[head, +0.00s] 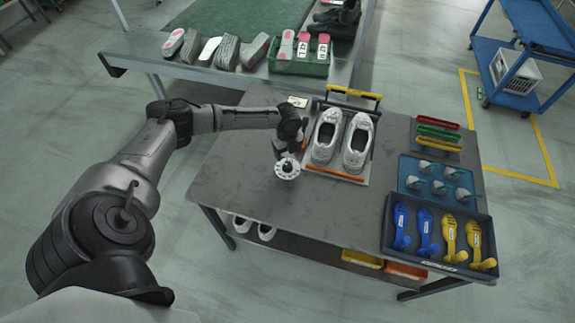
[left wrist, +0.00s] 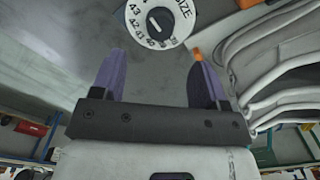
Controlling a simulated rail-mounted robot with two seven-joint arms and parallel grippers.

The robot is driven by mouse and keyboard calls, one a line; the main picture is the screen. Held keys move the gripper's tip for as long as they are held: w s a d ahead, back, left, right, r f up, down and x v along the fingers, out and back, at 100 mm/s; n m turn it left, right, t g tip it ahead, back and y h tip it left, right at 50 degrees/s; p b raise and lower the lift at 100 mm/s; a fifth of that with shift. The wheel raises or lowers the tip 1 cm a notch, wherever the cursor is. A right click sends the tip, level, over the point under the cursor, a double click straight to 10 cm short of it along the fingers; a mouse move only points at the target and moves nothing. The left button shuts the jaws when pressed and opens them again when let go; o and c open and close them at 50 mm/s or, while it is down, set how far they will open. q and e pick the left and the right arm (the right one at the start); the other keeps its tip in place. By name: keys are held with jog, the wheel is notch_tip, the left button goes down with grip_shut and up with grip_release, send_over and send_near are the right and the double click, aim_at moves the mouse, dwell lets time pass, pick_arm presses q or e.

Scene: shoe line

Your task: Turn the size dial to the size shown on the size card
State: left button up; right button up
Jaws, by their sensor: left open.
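The white size dial (head: 287,169) lies on the grey table, left of the white shoes. In the left wrist view the dial (left wrist: 159,22) shows a ring of size numbers, the word SIZE and a dark centre knob with a white mark; its top is cut off. A small pale card (head: 298,102), likely the size card, lies at the table's back edge; its print is too small to read. My left gripper (head: 284,153) is open, just above and behind the dial. Its two fingers (left wrist: 154,55) are spread, with the dial beyond their tips, not between them. My right gripper is not in view.
White shoes (head: 327,137) stand in an orange-edged holder right of the dial. A dark tray (head: 387,240) of blue and yellow shoe forms and a blue tray (head: 408,162) are farther right. The table front-left of the dial is clear.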

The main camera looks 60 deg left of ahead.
aim_at(287, 165)
pick_arm(q)
notch_tip(287, 165, down, 8)
jog(key=shift+f+b, duration=0.2)
jog(key=shift+b, duration=0.45)
jog(key=c, duration=0.9)
